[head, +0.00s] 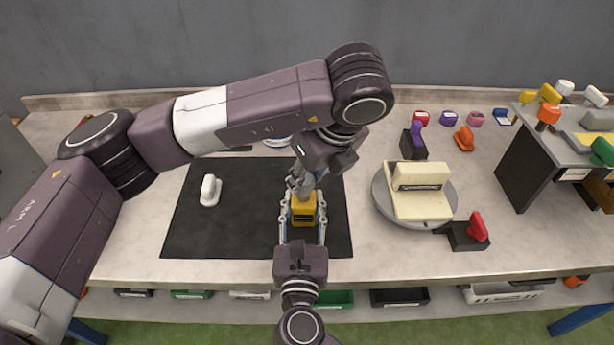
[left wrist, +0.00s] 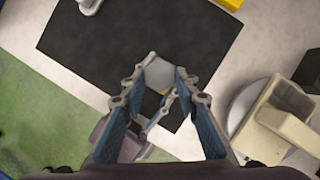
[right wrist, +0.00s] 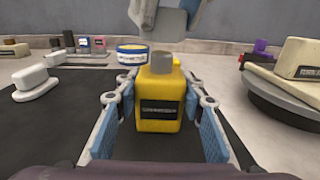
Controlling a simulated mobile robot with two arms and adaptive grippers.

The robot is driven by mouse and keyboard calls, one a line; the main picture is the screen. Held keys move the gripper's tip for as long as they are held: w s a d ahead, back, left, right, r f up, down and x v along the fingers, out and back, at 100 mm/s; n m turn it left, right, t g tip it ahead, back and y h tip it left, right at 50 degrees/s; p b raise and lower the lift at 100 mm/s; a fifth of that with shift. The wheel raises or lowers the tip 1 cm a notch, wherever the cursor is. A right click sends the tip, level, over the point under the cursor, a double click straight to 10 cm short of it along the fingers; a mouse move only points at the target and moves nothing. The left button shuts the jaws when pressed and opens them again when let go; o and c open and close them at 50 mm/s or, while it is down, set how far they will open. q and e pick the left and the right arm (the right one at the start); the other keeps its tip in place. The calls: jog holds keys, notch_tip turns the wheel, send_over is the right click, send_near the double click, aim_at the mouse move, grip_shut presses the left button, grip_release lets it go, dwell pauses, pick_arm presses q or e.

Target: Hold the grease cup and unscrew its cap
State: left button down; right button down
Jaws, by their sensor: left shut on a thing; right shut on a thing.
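The yellow grease cup (right wrist: 158,100) stands upright between the fingers of my right gripper (right wrist: 160,100), with a dark label facing that wrist and a bare grey neck (right wrist: 161,62) on top. My right gripper is shut on the cup; in the head view the cup (head: 303,210) is over the black mat. My left gripper (head: 306,178) is directly above the cup, shut on the grey cap (left wrist: 157,75). In the right wrist view the cap (right wrist: 171,22) hangs above the neck, with a visible gap between them.
A white-handled block (head: 210,190) lies on the black mat (head: 230,235) to the left. A round grey turntable (head: 450,204) carrying a cream block (head: 420,190) stands to the right. A blue-and-white tin (right wrist: 133,55) is behind the cup. A raised shelf (head: 520,165) stands far right.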

pick_arm(q)
jog(key=shift+r, duration=0.1)
jog(key=shift+r, duration=2.4)
pick_arm(e)
jog(key=c, duration=1.2)
grip_release()
jog(key=s, duration=1.2)
jog(key=shift+a, duration=0.25)
